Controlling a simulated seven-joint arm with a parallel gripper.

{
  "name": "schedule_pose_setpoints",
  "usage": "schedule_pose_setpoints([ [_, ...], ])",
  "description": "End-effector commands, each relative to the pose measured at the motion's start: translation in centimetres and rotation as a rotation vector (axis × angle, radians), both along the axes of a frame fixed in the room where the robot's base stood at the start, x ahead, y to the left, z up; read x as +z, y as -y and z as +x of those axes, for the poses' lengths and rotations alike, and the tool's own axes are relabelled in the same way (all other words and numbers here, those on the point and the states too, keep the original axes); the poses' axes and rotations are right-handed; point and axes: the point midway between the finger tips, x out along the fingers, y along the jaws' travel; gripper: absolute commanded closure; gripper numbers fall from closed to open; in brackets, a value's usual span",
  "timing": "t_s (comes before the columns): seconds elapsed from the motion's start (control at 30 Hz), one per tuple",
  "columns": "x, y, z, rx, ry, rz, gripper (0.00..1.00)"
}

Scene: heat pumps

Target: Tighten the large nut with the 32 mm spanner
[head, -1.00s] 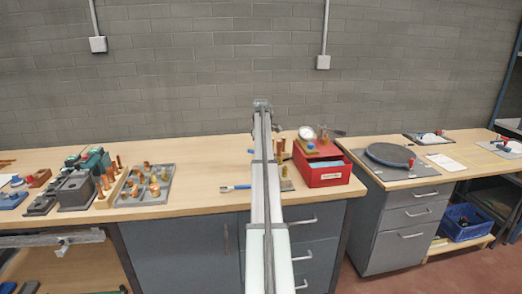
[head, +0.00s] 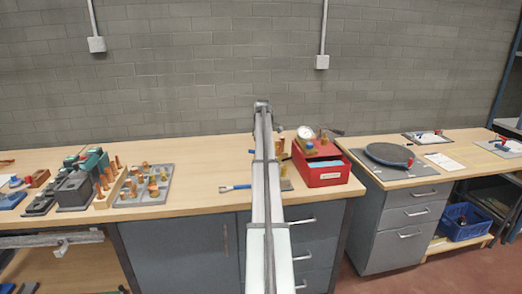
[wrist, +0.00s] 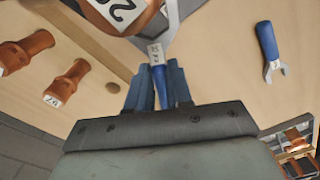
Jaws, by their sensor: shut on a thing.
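In the wrist view my gripper (wrist: 157,88) is shut on the blue handle of a spanner (wrist: 172,22). A white label with small writing sits just beyond the fingers; I cannot read it surely. The spanner's grey metal runs to the top edge, beside a large copper-coloured part (wrist: 120,12) with a white number label. In the head view my arm hides the gripper and the held spanner.
A second blue-handled spanner (wrist: 268,45) lies loose on the bench, also seen in the head view (head: 236,188). Copper fittings (wrist: 68,84) are at left in the wrist view.

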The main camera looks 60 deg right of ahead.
Motion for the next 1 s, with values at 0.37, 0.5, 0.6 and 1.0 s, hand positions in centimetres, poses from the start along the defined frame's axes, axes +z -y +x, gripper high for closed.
schedule_pose_setpoints([
  [0.37,0.0,0.1,-0.3,0.000,0.000,0.000,1.00],
  [0.5,0.0,0.1,-0.3,0.000,0.000,0.000,1.00],
  [0.6,0.0,0.1,-0.4,0.000,0.000,0.000,1.00],
  [1.0,0.0,0.3,-1.3,0.000,0.000,0.000,1.00],
])
